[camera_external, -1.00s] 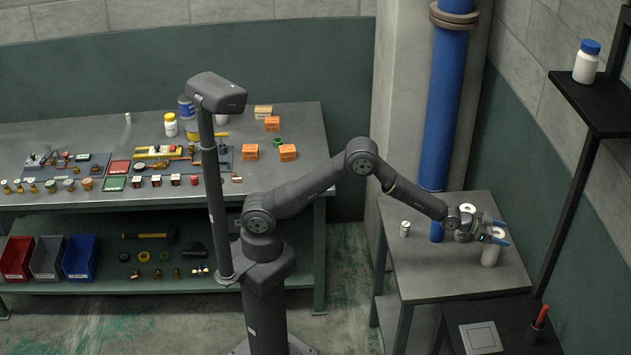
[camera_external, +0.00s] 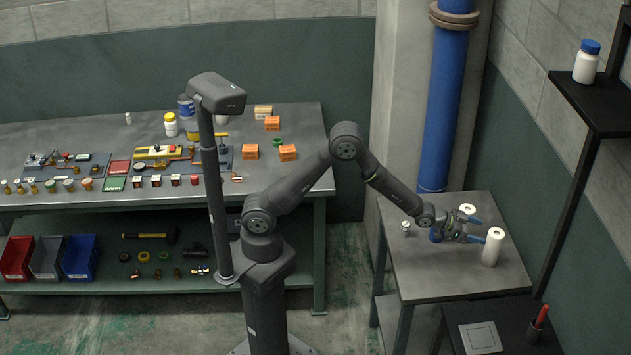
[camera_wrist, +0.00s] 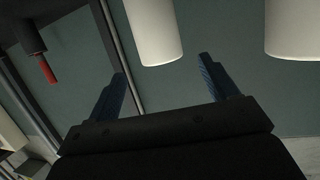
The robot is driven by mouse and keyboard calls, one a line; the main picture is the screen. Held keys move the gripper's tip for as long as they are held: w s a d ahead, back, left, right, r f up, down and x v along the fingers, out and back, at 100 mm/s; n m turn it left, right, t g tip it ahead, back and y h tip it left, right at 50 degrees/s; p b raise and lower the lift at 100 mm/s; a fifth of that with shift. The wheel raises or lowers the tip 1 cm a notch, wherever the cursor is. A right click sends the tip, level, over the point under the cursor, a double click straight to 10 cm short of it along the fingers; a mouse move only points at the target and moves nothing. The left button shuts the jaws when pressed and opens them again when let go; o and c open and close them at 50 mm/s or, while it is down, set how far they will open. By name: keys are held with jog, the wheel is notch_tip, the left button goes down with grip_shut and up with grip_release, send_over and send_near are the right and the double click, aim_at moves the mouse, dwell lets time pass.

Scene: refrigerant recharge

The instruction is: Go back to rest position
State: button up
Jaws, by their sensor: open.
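My gripper (camera_external: 481,229) is open and empty over the small grey table (camera_external: 440,277) at the right, pointing right. Its blue fingers also show spread apart in the wrist view (camera_wrist: 164,82). A white cylinder (camera_external: 492,248) stands upright on the table just beyond the fingertips. Another white cylinder (camera_external: 467,211) stands behind the gripper, partly hidden by it. In the wrist view two white cylinders hang in from the top edge, one at the middle (camera_wrist: 153,30) and one at the right (camera_wrist: 293,28). Neither lies between the fingers.
A small silver-white can (camera_external: 405,228) stands on the table left of my gripper. A blue pipe (camera_external: 445,110) rises behind the table. A dark shelf (camera_external: 590,105) holds a white bottle (camera_external: 587,62). A long workbench (camera_external: 300,118) with tools and boxes stands at the left.

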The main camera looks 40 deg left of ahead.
jog(key=x, duration=0.9)
jog(key=shift+w+d+f, duration=0.15)
jog(key=shift+w+d, duration=0.05)
notch_tip(320, 180, up, 4)
jog(key=shift+r, duration=0.25)
jog(key=s+d+r, duration=0.1)
jog(key=s+r, duration=0.5)
jog(key=s, duration=0.6)
notch_tip(320, 180, up, 7)
jog(key=n+t+y, duration=0.1)
send_over(501, 233)
jog(key=s+a, duration=0.4)
jog(key=shift+w+r, duration=0.25)
jog(key=shift+o, duration=0.4)
jog(key=o, duration=0.4)
